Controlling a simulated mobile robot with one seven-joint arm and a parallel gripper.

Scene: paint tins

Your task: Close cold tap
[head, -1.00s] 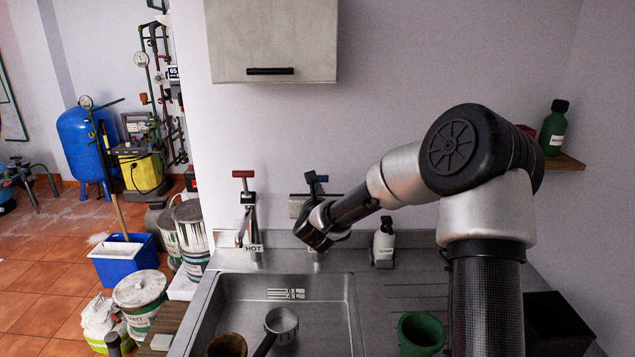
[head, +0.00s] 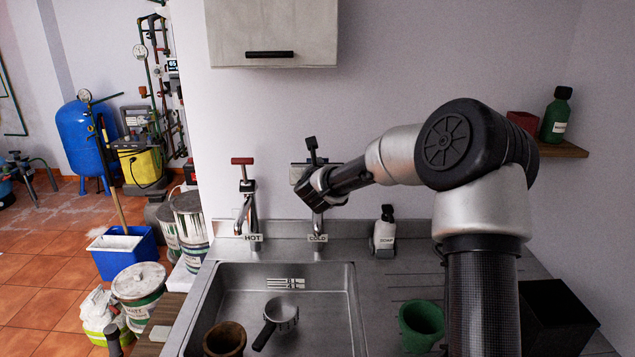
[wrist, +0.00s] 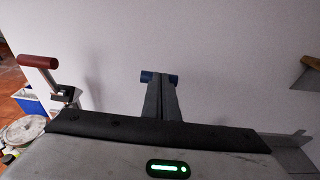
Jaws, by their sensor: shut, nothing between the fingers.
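The cold tap (head: 318,223) stands at the back of the sink, above its COLD label (head: 317,238). Its spout shows below my gripper. In the wrist view the two ends of its blue handle (wrist: 147,76) stick out on either side of my fingertips. The middle of the handle is hidden behind the fingers, and I cannot tell whether they touch it. My gripper (head: 311,142) is shut and empty, its fingers pointing up in front of the tap. It also shows in the wrist view (wrist: 161,82).
The hot tap (head: 245,200) with a red handle stands to the left. A bottle (head: 384,233) stands right of the cold tap. The sink (head: 320,310) holds a brown pot (head: 225,340) and a strainer-like tool (head: 281,312). A wall cabinet (head: 270,30) hangs above.

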